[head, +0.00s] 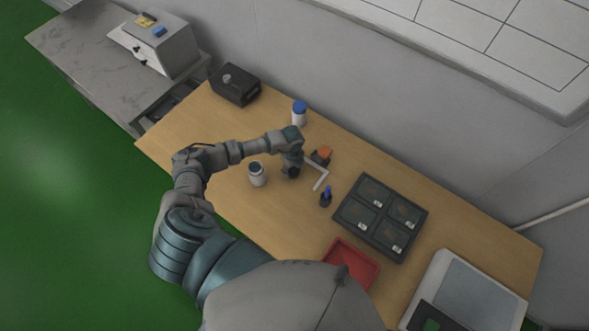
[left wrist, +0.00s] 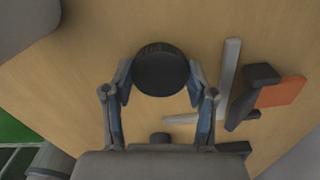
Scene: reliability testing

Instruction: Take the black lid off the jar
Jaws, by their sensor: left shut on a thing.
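A white jar (head: 257,176) stands upright on the wooden table, its top dark and seemingly without a lid. My left gripper (head: 291,173) points down at the table just right of the jar. In the left wrist view the round black lid (left wrist: 160,70) sits between the two fingertips of the left gripper (left wrist: 160,76), which are shut on its sides. No jar shows under the lid there. Whether the lid touches the table I cannot tell. My right gripper is out of view.
A white L-shaped piece (head: 321,180) and an orange block in a black holder (head: 323,154) lie close right of the gripper. A blue-capped bottle (head: 299,114) stands behind. A black sectioned tray (head: 345,212) and red bin (head: 336,248) are further right. Table left of the jar is clear.

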